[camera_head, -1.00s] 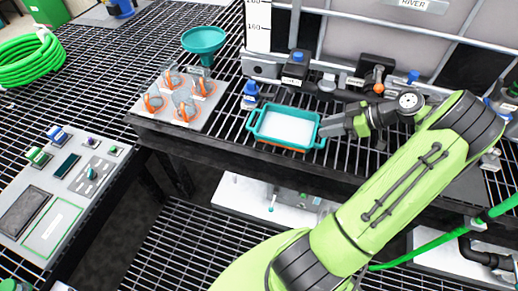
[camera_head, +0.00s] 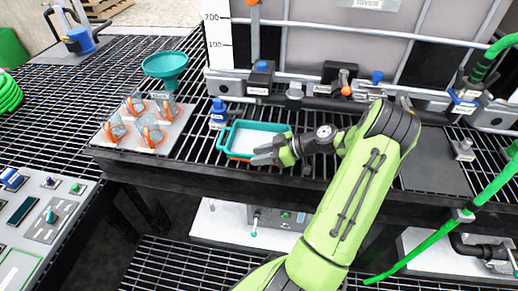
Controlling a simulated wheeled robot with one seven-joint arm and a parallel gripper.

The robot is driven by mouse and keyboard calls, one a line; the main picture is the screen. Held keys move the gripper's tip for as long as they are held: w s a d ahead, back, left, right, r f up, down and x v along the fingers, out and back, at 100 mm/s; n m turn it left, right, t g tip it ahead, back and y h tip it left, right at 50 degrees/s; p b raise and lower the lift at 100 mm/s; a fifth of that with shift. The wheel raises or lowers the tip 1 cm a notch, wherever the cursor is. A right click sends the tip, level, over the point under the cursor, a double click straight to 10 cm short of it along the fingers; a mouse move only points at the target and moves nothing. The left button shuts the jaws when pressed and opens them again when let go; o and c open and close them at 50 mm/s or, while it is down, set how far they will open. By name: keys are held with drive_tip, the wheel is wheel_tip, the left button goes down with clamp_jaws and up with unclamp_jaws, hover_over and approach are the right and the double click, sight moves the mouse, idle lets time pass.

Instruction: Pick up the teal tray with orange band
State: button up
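The teal tray (camera_head: 262,126) sits on the black grating near its front edge. Its inside looks white, and a bit of the orange band shows low on its front side. My gripper (camera_head: 256,155) comes in from the right, with its fingers over the tray's front right part. The fingers hide the right front corner and part of that rim. I cannot tell whether they touch the tray or are above it, nor how wide they are apart.
A blue-capped bottle (camera_head: 218,113) stands just left of the tray. A plate with several orange-ringed clear pieces (camera_head: 152,133) and a teal funnel (camera_head: 165,65) are further left. Pipe fittings and valves (camera_head: 262,78) line the back. A green hose (camera_head: 430,243) hangs at right.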

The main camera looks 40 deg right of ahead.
drive_tip(key=shift+w+a+f, duration=0.15)
drive_tip(key=shift+w, duration=0.05)
clamp_jaws()
idle(0.4)
